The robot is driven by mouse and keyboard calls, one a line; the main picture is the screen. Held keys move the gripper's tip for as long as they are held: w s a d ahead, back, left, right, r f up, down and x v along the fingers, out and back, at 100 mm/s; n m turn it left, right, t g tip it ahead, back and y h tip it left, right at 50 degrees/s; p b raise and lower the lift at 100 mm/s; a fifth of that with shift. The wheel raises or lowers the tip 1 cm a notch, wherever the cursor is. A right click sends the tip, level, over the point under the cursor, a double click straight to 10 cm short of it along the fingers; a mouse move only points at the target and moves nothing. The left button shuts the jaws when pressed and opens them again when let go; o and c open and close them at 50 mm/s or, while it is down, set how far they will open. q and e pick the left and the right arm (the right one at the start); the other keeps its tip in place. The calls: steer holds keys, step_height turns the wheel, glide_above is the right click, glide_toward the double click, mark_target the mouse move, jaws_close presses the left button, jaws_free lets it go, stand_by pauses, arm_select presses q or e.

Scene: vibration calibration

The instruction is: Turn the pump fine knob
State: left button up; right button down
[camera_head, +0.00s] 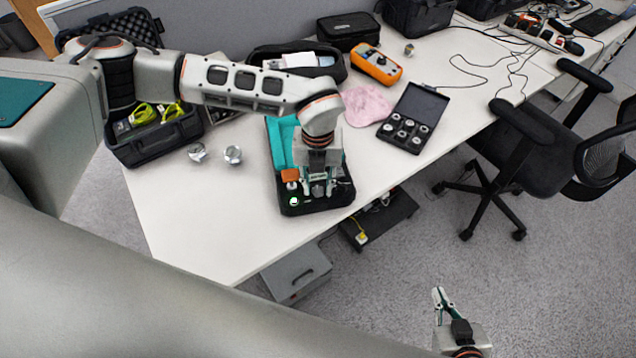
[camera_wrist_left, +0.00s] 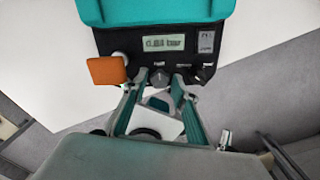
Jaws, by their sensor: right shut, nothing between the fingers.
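The pump is a teal and black device on the table; its teal body (camera_head: 281,142) shows in the head view, partly hidden by my left arm. In the left wrist view the pump's black panel (camera_wrist_left: 118,42) carries a display (camera_wrist_left: 175,43) reading about 0.84 bar. A dark round knob (camera_wrist_left: 159,78) sits below the display. An orange part (camera_wrist_left: 107,70) is to its left. My left gripper (camera_wrist_left: 158,85) is open, its fingertips on either side of the dark knob; contact is not clear. It shows in the head view (camera_head: 318,190). My right gripper (camera_head: 440,295) is shut and empty, away from the table.
An open black case with round weights (camera_head: 427,105), a pink cloth (camera_head: 367,106) and an orange meter (camera_head: 376,64) lie right of and behind the pump. Two small metal parts (camera_head: 232,155) lie to its left. An office chair (camera_head: 540,145) stands at the right.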

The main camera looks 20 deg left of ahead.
arm_select(q)
jaws_close()
steer(key=shift+m, duration=0.3)
